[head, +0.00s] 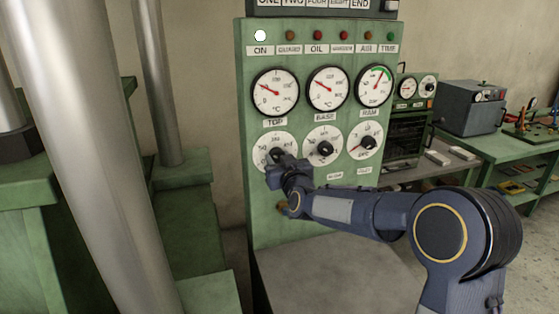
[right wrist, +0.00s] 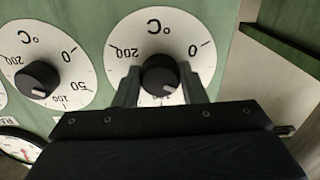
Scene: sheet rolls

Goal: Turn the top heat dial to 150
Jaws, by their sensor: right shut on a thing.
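The top heat dial (head: 262,146) is a white disc with a black knob, lowest left on the green panel, below the TOP label. My right gripper (head: 279,157) is at this dial in the head view and covers part of it. In the right wrist view the dial (right wrist: 151,28) appears upside down. The two fingers of my right gripper (right wrist: 160,80) stand on either side of its black knob (right wrist: 160,76) and are shut on it. The scale numbers near the knob's pointer are partly hidden. My left gripper is not in view.
The base dial (head: 322,135) and ram dial (head: 365,133) sit to the right of the top dial. Three gauges are above, the TOP gauge (head: 276,90) leftmost. A large metal column (head: 90,150) stands at left. Green benches (head: 520,140) are at right.

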